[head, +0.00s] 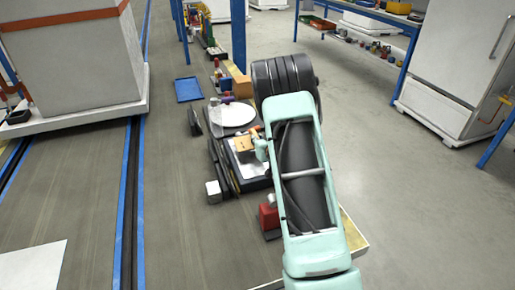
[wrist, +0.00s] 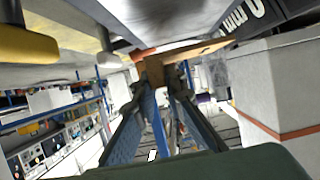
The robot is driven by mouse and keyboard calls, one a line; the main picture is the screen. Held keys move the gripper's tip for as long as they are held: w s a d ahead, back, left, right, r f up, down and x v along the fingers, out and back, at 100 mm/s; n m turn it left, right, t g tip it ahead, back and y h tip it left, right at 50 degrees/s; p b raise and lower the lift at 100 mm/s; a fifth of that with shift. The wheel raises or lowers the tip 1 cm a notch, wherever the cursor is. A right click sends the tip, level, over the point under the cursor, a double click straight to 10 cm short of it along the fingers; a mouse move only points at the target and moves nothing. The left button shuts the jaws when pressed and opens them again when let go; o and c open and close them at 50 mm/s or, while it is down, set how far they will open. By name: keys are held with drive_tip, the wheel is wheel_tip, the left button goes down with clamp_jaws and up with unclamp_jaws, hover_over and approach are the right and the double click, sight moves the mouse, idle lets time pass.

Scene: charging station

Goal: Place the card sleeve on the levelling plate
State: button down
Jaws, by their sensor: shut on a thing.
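In the wrist view my gripper (wrist: 165,82) has its two fingers closed in on a tan-brown piece (wrist: 155,70), which looks like the card sleeve. In the head view a small tan block-like thing (head: 244,143) shows beside the mint arm, above dark gear; it seems to be the same sleeve. The fingers are mostly hidden there by my arm. A round white plate (head: 238,115) lies just beyond it, farther from me; it may be the levelling plate, but I cannot be sure.
A blue tray (head: 188,89) lies farther back. A small white box (head: 213,191) and a red thing (head: 269,216) are nearer. A large grey cabinet (head: 75,55) stands left and a white one (head: 465,60) right. Grey floor at right is clear.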

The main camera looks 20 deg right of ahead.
drive_tip(key=shift+w+f+b, duration=0.1)
drive_tip(key=shift+f+b, duration=0.25)
drive_tip(key=shift+f, duration=1.3)
drive_tip(key=shift+f, duration=0.1)
drive_tip(key=shift+f, duration=0.15)
drive_tip(key=c, duration=2)
unclamp_jaws()
drive_tip(key=shift+r, duration=0.2)
drive_tip(key=shift+r, duration=0.2)
drive_tip(key=shift+p+v, duration=0.95)
drive_tip(key=shift+v, duration=2.7)
drive_tip(key=shift+f, duration=0.1)
